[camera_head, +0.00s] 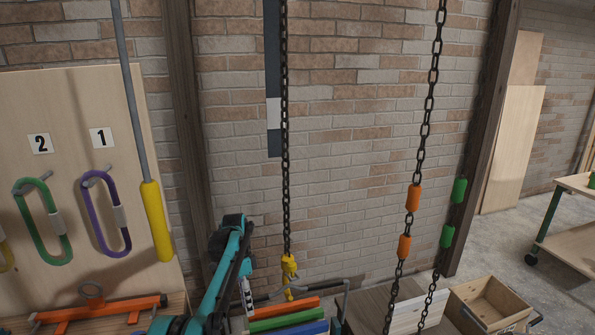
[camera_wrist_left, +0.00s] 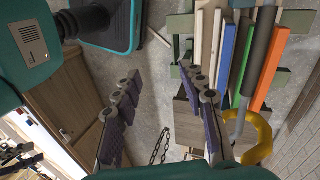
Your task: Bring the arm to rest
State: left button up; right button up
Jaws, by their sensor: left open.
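My left arm (camera_head: 222,275), teal and black, rises from the bottom of the head view, left of the hanging chain, and bends at its top. In the left wrist view my left gripper (camera_wrist_left: 163,150) is open, its two purple-padded fingers wide apart. Nothing is between them but grey floor and a dark chain farther off. In the head view the fingers cannot be made out clearly. My right arm and gripper are in neither view.
A chain with a yellow hook (camera_head: 289,268) hangs close right of my arm. Orange, green and blue bars (camera_head: 285,316) lie below. A board with carabiners (camera_head: 105,215) and a yellow-handled rod (camera_head: 157,220) stands left. A wooden crate (camera_head: 490,305) is at lower right.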

pick_arm(q)
jog(key=s+a+r+n+t, duration=0.1)
jog(key=s+r+n+t, duration=0.5)
jog(key=s+r, duration=0.8)
jog(key=s+f+n+t, duration=0.2)
jog(key=s+f+n, duration=0.1)
jog(key=s, duration=0.6)
jog(key=s+a+f+n+t+y, duration=0.1)
jog(key=s+f+n+t, duration=0.2)
jog(key=s, duration=0.6)
jog(key=shift+s+a+n, duration=0.2)
jog(key=shift+s+n, duration=0.05)
jog(key=shift+n, duration=0.55)
